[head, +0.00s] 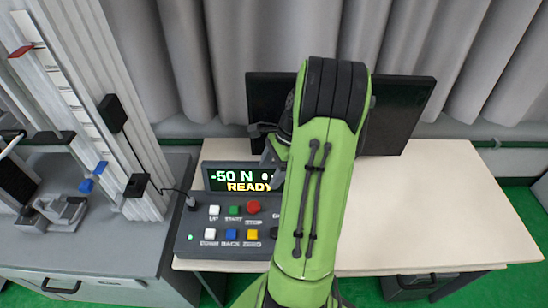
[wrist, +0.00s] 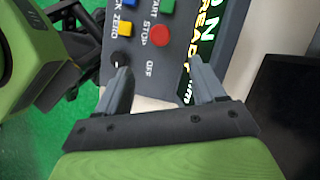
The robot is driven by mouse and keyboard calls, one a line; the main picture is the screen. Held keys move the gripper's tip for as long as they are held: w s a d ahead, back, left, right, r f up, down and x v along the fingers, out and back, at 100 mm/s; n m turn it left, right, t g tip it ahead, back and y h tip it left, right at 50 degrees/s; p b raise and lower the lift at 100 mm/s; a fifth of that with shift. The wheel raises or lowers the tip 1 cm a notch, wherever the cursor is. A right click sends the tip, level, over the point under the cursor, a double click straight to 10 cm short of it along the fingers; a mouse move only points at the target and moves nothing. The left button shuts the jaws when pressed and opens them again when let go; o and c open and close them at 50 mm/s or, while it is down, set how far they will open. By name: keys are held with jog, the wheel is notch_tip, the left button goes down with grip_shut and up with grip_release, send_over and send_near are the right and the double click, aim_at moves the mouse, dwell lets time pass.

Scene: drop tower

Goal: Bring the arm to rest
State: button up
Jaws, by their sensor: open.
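My green arm reaches up and forward over the table in the head view and hides part of what lies behind it. My gripper (wrist: 158,68) is open in the wrist view, with nothing between its two grey fingers. It hangs above the right end of the grey control box (head: 192,242), which also shows in the wrist view (wrist: 146,62). The fingers look apart from the red stop button (wrist: 160,35) and the black knob (wrist: 121,58). The display (head: 240,178) reads "-50 N" and "READY", its right end hidden by my arm.
A dark monitor (head: 405,112) stands at the back of the pale table (head: 430,215), behind my arm. The drop tower (head: 75,110) stands at the left on a grey cabinet (head: 95,250). The right part of the table is clear. Grey curtains (head: 440,40) hang behind.

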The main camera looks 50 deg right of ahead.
jog(key=shift+v, duration=1.25)
jog(key=w+a+r+n+h, duration=0.1)
jog(key=a+r+n+h, duration=0.1)
jog(key=a+r+n, duration=0.55)
jog(key=w+a+r+n+h, duration=0.1)
jog(key=a+r+n, duration=0.3)
jog(key=a, duration=0.6)
jog(key=s+a+r+n+t, duration=0.2)
jog(key=s+a+n, duration=0.6)
jog(key=n, duration=0.4)
jog(key=shift+s+a+t+h, duration=0.4)
jog(key=shift+s+t, duration=0.3)
jog(key=shift+s, duration=0.2)
